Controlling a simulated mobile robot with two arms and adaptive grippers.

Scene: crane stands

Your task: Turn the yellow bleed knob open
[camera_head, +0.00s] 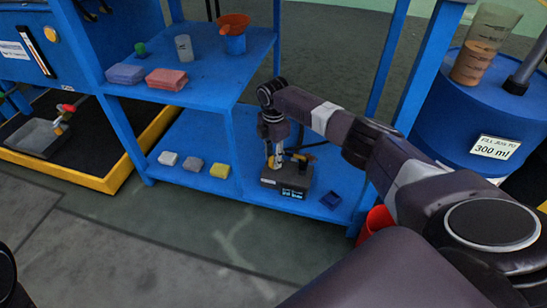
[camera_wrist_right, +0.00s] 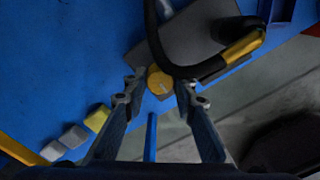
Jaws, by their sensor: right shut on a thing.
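The yellow bleed knob (camera_wrist_right: 160,83) is round with a pale line across its face. It sits on a dark grey hand pump (camera_wrist_right: 190,38), which stands on the lower shelf in the head view (camera_head: 287,180). My right gripper (camera_wrist_right: 157,91) points down with its fingertips on either side of the knob, shut on it. In the head view my right gripper (camera_head: 274,160) reaches down at the pump and largely hides the knob. A black hose or handle loop (camera_wrist_right: 160,50) with a yellow section (camera_wrist_right: 243,46) arches close by the fingertips. My left gripper is not in view.
Grey and yellow blocks (camera_head: 220,170) lie left of the pump on the blue shelf (camera_head: 240,195). The upper shelf (camera_head: 215,75) holds cloths and cups. A blue drum (camera_head: 455,125) stands at right.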

